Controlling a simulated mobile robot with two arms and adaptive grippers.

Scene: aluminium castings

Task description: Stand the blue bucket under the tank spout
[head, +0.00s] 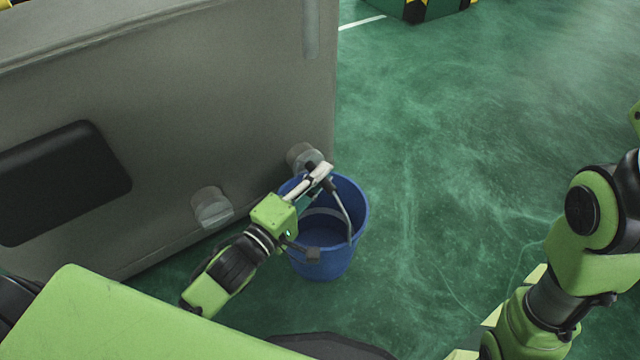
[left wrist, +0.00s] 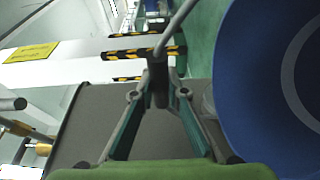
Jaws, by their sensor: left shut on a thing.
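The blue bucket (head: 326,266) is upright beside the lower right end of the big grey tank (head: 250,90); I cannot tell whether it touches the floor. Two short pale round fittings, one at the left (head: 212,207) and one at the right (head: 303,157), stick out low on the tank's side; the right one is just behind the bucket's rim, and I cannot tell which is the spout. My left gripper (head: 322,178) is shut on the bucket's grey handle (left wrist: 172,28), above the rim. In the left wrist view the bucket (left wrist: 255,85) fills the right side.
The green floor (head: 470,130) to the right of the bucket is clear. My right arm stands at the right edge. A black panel (head: 65,180) is on the tank's side. A green block with yellow-black stripes (head: 430,8) stands at the back.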

